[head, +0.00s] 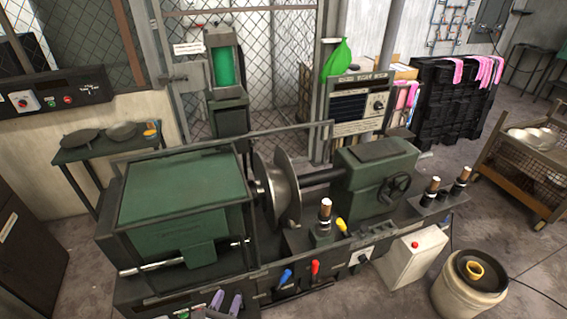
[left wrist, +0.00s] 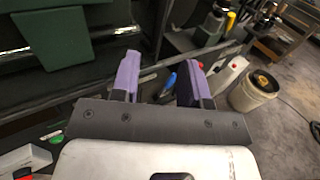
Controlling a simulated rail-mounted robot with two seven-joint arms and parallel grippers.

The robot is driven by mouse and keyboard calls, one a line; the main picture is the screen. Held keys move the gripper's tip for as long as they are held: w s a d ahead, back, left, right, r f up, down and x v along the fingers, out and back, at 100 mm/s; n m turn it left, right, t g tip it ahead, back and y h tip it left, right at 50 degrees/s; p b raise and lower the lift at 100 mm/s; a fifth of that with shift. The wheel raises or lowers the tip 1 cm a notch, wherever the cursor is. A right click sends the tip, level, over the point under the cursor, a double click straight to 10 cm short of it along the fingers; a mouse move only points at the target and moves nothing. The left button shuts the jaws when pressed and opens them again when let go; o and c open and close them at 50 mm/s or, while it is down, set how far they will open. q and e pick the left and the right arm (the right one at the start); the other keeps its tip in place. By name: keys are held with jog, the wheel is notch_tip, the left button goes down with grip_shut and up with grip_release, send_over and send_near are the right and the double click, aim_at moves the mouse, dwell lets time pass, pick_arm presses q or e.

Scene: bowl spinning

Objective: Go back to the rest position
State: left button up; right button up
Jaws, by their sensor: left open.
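My left gripper (head: 226,302) shows at the bottom edge of the head view, only its purple fingertips visible, in front of the green spinning machine (head: 185,190). In the left wrist view its two purple fingers (left wrist: 160,80) stand apart, with nothing between them that they hold. The blue-handled lever (left wrist: 170,84) appears between the fingers but beyond them. A round metal piece (head: 284,190) sits on the machine's spindle, away from my gripper. My right gripper is in neither view.
Blue, red and yellow levers (head: 315,267) line the machine's front. A white box with a red button (head: 412,260) and a pale bucket (head: 462,296) stand at right. A cart with bowls (head: 525,160) is further right.

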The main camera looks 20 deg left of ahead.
pick_arm(q)
jog(key=s+a+n+g+y, duration=0.2)
jog(key=a+n+g+y, duration=0.15)
jog(key=n, duration=0.95)
jog(key=s+a+n+g+y, duration=0.2)
jog(key=a+n+g+y, duration=0.15)
jog(key=n, duration=0.95)
jog(key=s+d+f+n+g+h, duration=0.1)
jog(key=s+d+n+g+h, duration=0.35)
jog(key=s, duration=0.55)
jog(key=s+d+f+n+g+h, duration=0.1)
jog(key=s+d+n+g+h, duration=0.3)
jog(key=s, duration=0.7)
notch_tip(320, 180, up, 21)
jog(key=d+t+p, duration=0.1)
jog(key=p, duration=2)
jog(key=shift+s+m+y, duration=0.25)
jog(key=shift+m+y, duration=0.1)
jog(key=shift+y, duration=0.1)
